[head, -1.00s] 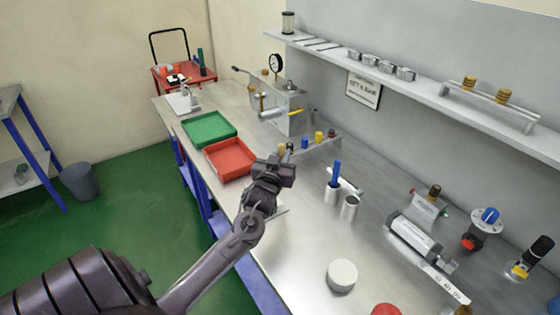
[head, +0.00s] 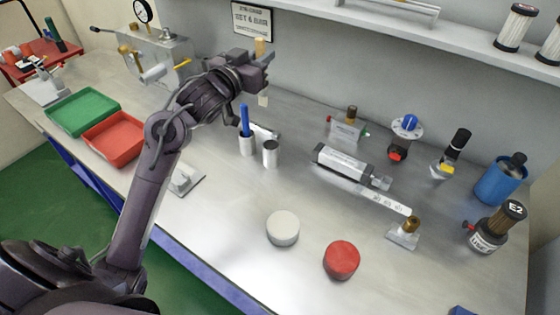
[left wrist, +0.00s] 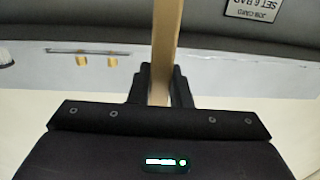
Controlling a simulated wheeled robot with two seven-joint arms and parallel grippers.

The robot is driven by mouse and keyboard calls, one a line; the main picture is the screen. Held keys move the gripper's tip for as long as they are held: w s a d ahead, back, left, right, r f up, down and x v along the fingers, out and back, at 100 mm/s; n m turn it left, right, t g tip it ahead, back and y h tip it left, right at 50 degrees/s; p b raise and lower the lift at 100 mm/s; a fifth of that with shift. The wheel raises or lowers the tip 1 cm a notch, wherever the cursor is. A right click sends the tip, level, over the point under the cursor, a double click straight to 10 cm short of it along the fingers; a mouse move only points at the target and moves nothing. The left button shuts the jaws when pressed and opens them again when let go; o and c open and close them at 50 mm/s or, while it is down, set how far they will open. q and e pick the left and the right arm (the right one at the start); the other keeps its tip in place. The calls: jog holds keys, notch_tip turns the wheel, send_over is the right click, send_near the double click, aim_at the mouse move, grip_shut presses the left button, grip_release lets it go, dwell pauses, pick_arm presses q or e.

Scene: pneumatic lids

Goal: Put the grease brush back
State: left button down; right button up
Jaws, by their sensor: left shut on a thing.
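My left gripper (head: 258,68) is raised above the bench near the back wall and is shut on the grease brush. The wooden handle (head: 260,47) sticks up above the jaws, and a pale end (head: 263,100) shows below them. In the left wrist view the wooden handle (left wrist: 167,45) runs up from between the fingers. Below the gripper on the bench stand a grey cup (head: 247,146) with a blue tool (head: 244,120) in it and a second grey cup (head: 270,155) that looks empty. The brush is clear of both cups. My right gripper is not in view.
A green tray (head: 82,112) and a red tray (head: 115,138) lie at the left. A grey cylinder (head: 343,162), a white round lid (head: 283,228) and a red round lid (head: 341,260) lie on the right. A shelf (head: 400,28) overhangs the back.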

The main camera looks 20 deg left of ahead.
pick_arm(q)
jog(key=shift+d+r+h, duration=0.2)
jog(key=shift+d+h, duration=0.2)
jog(key=shift+d, duration=0.2)
notch_tip(320, 180, down, 19)
jog(key=p, duration=0.1)
jog(key=shift+s+d+f+m, duration=0.2)
jog(key=shift+d+m, duration=0.2)
jog(key=shift+f, duration=0.2)
jog(key=c, duration=1.3)
grip_release()
jog(key=shift+c, duration=0.2)
jog(key=shift+r, duration=0.15)
